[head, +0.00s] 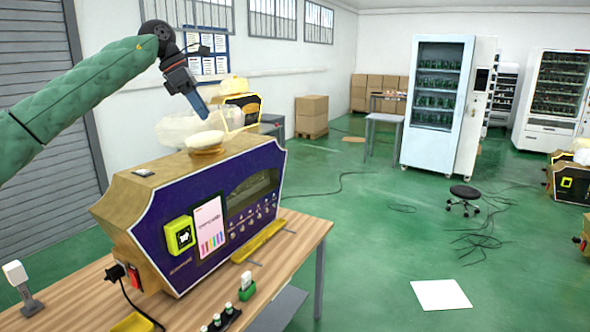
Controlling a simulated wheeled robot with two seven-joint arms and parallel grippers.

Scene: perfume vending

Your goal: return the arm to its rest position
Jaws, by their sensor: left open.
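My left arm comes in from the left in a green sleeve. My left gripper (201,108) is open and hangs above the perfume machine, just over its cream-white round lid (205,140). I cannot tell whether the fingertips touch anything there. The perfume machine (150,190) is a wooden box with a dark purple front, standing on a wooden table (75,300). A translucent whitish shape lies behind the lid. My right gripper is not in view.
A yellow tray (258,241) runs along the machine's front. Small green-based bottles (247,287) stand near the table's front edge. A white device (20,280) stands at the left. Vending cabinets (437,100), a stool (464,195) and loose cables are farther off on the green floor.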

